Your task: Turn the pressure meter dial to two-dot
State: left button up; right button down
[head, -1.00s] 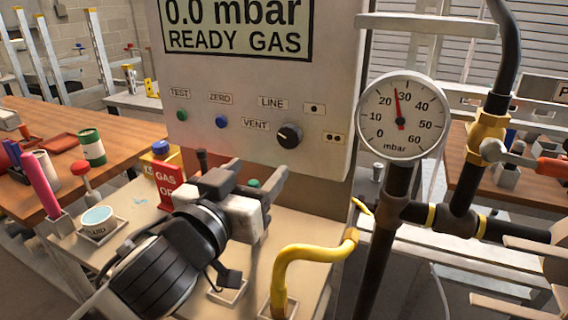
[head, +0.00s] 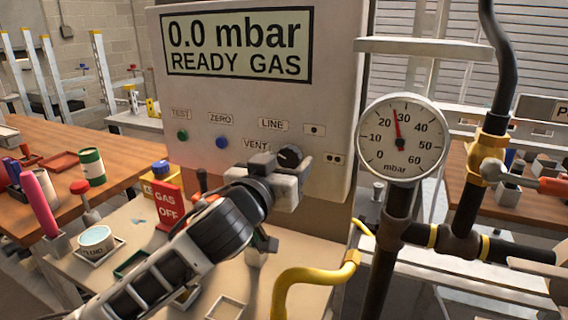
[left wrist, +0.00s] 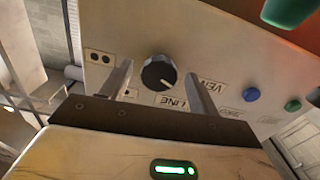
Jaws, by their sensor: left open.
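The dial is a round black knob (head: 289,156) on the grey panel, with the VENT label to its left and LINE above it. A two-dot label (head: 335,158) is to its right and a one-dot label (head: 314,130) above right. My left gripper (head: 292,178) is open just in front of the knob and hides its lower part. In the left wrist view, which shows the panel upside down, the knob (left wrist: 160,73) sits between the two spread fingers, with no contact visible. Its white mark points toward the LINE and VENT labels. My right gripper is not visible.
A round pressure gauge (head: 402,138) on black pipes stands right of the panel. A yellow pipe (head: 315,275) rises below it. A red GAS OFF sign (head: 167,206) and a green button (head: 183,135) are to the left. Wooden tables stand behind.

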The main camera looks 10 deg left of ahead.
pick_arm(q)
jog(key=c, duration=1)
